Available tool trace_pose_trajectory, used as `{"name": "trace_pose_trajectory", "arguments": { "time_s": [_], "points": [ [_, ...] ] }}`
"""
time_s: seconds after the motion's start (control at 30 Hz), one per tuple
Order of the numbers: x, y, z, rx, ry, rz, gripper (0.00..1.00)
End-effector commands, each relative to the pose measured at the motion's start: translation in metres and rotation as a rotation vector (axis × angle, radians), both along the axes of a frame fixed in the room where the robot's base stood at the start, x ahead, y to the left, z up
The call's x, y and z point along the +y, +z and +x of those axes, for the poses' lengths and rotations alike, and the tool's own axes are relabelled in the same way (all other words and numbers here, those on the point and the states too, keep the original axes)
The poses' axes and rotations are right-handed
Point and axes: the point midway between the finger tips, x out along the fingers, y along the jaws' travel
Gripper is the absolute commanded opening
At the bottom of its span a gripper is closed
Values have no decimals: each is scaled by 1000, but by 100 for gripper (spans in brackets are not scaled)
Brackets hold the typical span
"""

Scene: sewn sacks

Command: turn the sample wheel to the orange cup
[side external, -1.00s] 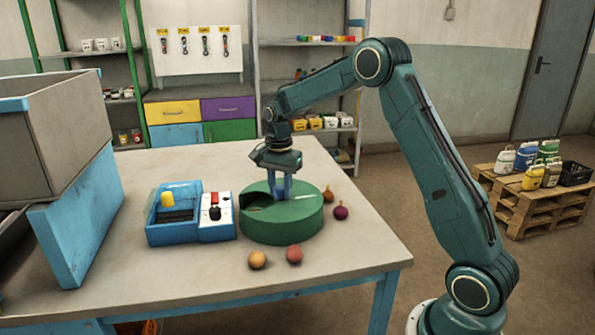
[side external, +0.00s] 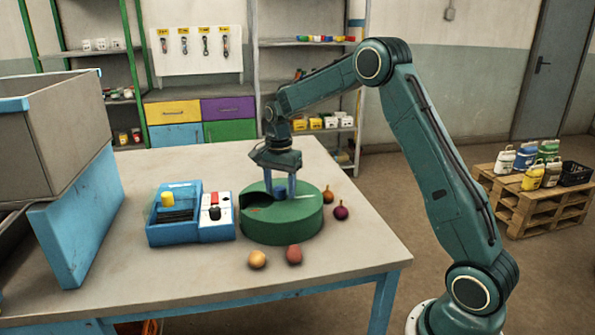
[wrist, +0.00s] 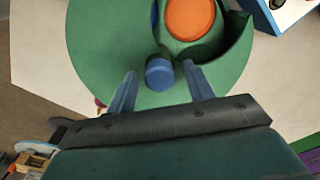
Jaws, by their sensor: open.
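The sample wheel is a round green drum (side external: 282,226) on the table, and its green top also shows in the wrist view (wrist: 95,45). A notch in its top shows the orange cup (wrist: 190,18), which fills most of the opening. A sliver of blue sits at the notch's left edge. A blue knob (wrist: 159,72) stands near the drum's middle. My gripper (side external: 281,192) is above the drum, fingers down. In the wrist view its open fingers (wrist: 159,74) stand on either side of the knob, with gaps visible.
A blue tray (side external: 174,233) and a white switch box (side external: 216,228) stand left of the drum. Several round items, including a yellowish ball (side external: 257,259) and a purple onion-like one (side external: 341,213), lie close around it. The front right tabletop is clear.

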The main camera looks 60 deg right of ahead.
Motion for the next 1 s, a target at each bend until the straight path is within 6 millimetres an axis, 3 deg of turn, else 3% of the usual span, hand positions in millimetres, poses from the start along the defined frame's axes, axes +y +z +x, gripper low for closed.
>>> {"name": "trace_pose_trajectory", "arguments": {
  "time_s": [0.37,1.0],
  "points": [
    [0,23,1,-3,1,-1,52],
    [0,122,0,-3,0,-2,52]
  ]
}}
